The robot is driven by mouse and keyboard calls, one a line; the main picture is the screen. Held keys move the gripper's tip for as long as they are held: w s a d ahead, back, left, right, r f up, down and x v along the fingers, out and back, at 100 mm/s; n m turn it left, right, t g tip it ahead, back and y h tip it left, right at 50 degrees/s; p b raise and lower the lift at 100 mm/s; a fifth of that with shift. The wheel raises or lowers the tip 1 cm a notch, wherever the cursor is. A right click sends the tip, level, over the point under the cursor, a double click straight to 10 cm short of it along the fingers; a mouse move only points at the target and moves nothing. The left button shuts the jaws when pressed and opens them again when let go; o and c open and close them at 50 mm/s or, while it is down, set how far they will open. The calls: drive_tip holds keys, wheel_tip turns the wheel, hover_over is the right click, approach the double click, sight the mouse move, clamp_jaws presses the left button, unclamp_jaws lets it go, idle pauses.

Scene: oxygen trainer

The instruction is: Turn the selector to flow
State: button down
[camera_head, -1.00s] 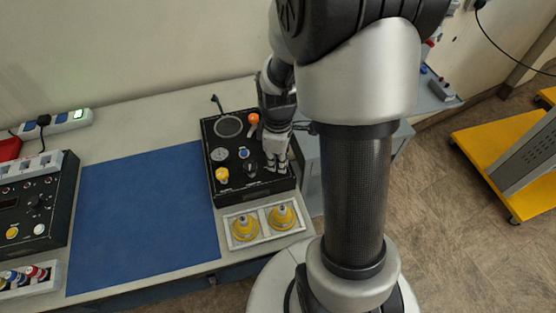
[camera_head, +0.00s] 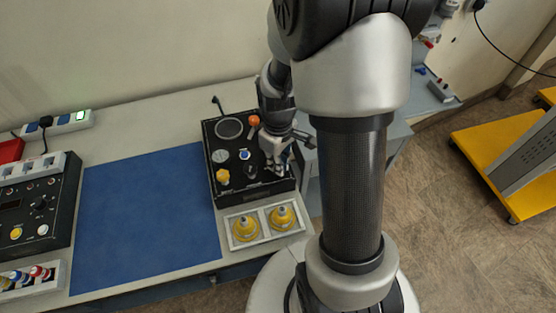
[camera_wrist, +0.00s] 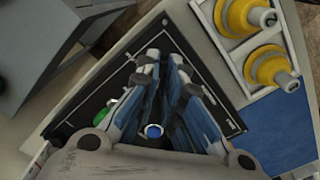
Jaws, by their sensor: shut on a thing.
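The black trainer panel (camera_head: 247,198) stands at the right end of the bench and also shows in the wrist view (camera_wrist: 228,118). My gripper (camera_head: 276,170) reaches down to the panel's right side. In the wrist view, its two blue-grey fingers (camera_wrist: 166,65) are close together, shut on a small part of the panel that they mostly hide. I take this part to be the selector; its pointer and markings cannot be read. A separate black knob (camera_head: 251,171) and a yellow knob (camera_head: 222,176) are left of the gripper.
An orange-topped lever (camera_head: 254,120), a round grille (camera_head: 228,127) and a blue button (camera_head: 244,155) are on the panel. A tray (camera_head: 264,240) with two yellow fittings stands in front. A blue mat (camera_head: 148,220) lies clear to the left.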

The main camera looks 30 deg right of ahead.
drive_tip(key=m, duration=0.3)
drive_tip(key=shift+m+p, duration=0.7)
drive_tip(key=shift+m, duration=1.4)
drive_tip(key=c, duration=1.7)
unclamp_jaws()
drive_tip(key=shift+r, duration=0.1)
wheel_tip(320, 180, up, 12)
drive_tip(key=shift+f, duration=0.1)
